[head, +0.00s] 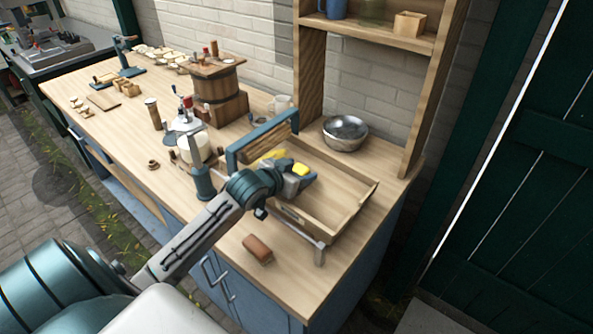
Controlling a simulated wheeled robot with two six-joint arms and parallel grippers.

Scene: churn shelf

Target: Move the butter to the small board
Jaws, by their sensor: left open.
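My left gripper (291,167) is open at the left side of the shallow wooden tray (345,185), with my arm coming in low from the left. Yellow shows in two patches at the gripper, one beyond it and one at its tip. The butter (274,154) seems to be the yellow patch beyond it, partly hidden; I cannot tell whether a finger touches it. A small flat board (103,100) lies on the far left part of the bench. My right gripper is out of view.
A blue-and-wood frame (262,137) stands upright behind the gripper. A metal bowl (345,133) is at the back right. A wooden tub (217,92) and a white jar (193,148) stand mid-bench. A brown block (257,248) lies near the front edge.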

